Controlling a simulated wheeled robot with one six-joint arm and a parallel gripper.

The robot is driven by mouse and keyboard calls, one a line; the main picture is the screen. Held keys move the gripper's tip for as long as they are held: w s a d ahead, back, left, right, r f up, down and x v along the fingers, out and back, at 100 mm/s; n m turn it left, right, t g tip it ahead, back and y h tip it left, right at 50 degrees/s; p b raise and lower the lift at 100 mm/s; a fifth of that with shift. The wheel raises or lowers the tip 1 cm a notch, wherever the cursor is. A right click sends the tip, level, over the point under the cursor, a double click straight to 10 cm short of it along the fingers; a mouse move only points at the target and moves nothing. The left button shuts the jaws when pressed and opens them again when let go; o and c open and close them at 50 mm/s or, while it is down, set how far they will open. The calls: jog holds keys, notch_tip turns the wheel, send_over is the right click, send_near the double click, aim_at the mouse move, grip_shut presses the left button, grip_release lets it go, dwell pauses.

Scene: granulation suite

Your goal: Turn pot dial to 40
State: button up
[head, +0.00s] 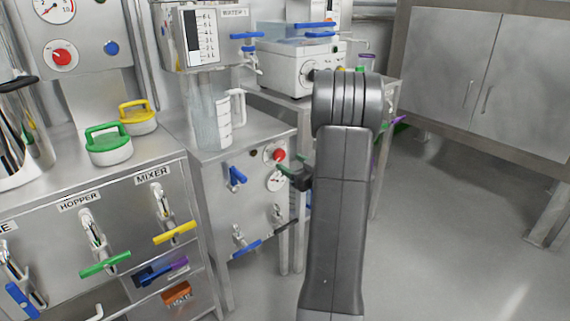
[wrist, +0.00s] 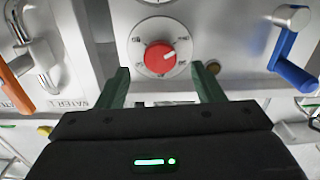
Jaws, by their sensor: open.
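The dial is a red round knob (wrist: 160,57) on a white plate with small markings around it, in the upper middle of the wrist view. A pale pointer mark on the knob points to the upper right; I cannot read the numbers reliably. In the head view a red knob (head: 279,155) shows on the front of the middle steel cabinet. My gripper (wrist: 160,68) is open. Its two green fingers stand left and right of the knob, apart from it in the picture. In the head view my gripper (head: 284,171) is close to the panel, partly hidden by my arm.
A white gauge (head: 275,181) sits below the red knob. A blue-handled valve (head: 236,177) is to its left; in the wrist view the blue lever (wrist: 292,67) is at right and an orange lever (wrist: 16,88) at left. A clear jug (head: 208,122) stands on the cabinet. Floor at right is clear.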

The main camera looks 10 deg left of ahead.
aim_at(281, 156)
jog(key=shift+b+x, duration=0.3)
jog(key=shift+x, duration=1.65)
jog(key=c, duration=1)
jog(key=shift+o, duration=0.2)
